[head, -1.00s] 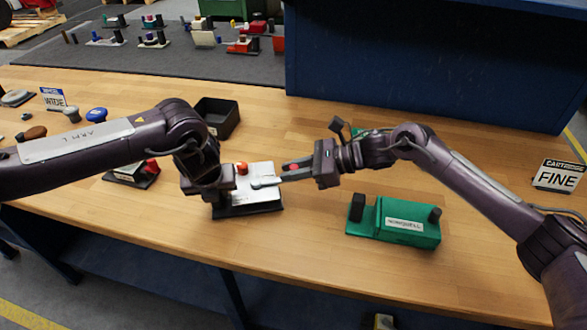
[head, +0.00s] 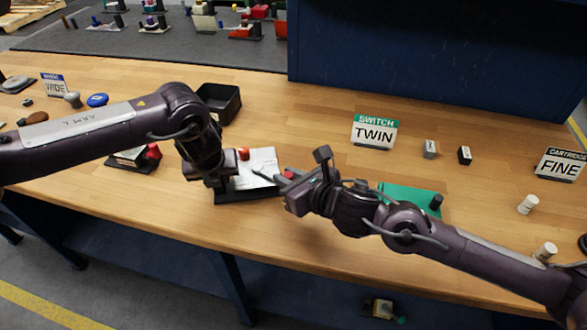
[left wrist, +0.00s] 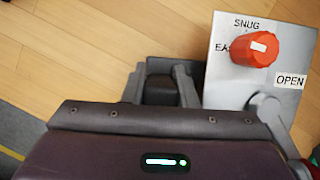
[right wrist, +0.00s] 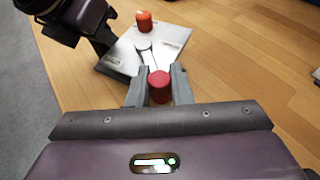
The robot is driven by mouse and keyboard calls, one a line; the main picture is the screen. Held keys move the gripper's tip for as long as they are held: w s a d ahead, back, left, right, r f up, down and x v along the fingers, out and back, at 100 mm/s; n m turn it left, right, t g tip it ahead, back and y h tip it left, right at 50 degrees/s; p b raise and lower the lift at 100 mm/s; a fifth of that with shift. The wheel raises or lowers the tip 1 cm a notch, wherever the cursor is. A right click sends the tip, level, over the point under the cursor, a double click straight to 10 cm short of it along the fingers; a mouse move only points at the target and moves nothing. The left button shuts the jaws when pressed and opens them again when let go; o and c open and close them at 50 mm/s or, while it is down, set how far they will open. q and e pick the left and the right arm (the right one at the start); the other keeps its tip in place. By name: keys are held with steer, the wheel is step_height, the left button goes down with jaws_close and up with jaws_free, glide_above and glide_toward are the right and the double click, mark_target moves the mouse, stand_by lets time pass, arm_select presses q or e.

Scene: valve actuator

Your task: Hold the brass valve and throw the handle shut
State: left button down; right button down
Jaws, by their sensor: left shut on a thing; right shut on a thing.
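The valve unit is a silver plate (head: 262,165) on a dark base, with an orange-red knob (left wrist: 268,46) and a grey lever handle (right wrist: 148,52) ending in a red grip (right wrist: 160,88). No brass colour shows. The plate's legible labels are SNUG and OPEN; another by the knob is partly hidden. My left gripper (left wrist: 160,82) is shut on a dark block at the unit's left side. My right gripper (head: 284,178) is at the unit's right; in the right wrist view its fingers (right wrist: 158,88) are shut around the red grip.
A green box (head: 408,193) stands right of the unit, partly behind my right arm. A black bin (head: 220,103) is behind the unit. A TWIN sign (head: 375,132), small blocks and a FINE sign (head: 560,165) stand at the right.

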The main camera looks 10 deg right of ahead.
arm_select(q)
steer(key=shift+s+d+f, duration=0.1)
steer(key=shift+s+f, duration=0.05)
steer(key=shift+f, duration=0.05)
arm_select(e)
steer(key=shift+s+a, duration=0.9)
steer(key=shift+a, duration=0.15)
steer(key=shift+s+a, duration=0.2)
steer(key=shift+a, duration=0.4)
steer(key=shift+s+a, duration=0.2)
steer(key=shift+a, duration=0.4)
steer(key=shift+s+a+f, duration=0.1)
steer(key=shift+a, duration=0.85)
steer(key=c, duration=1.3)
jaws_free()
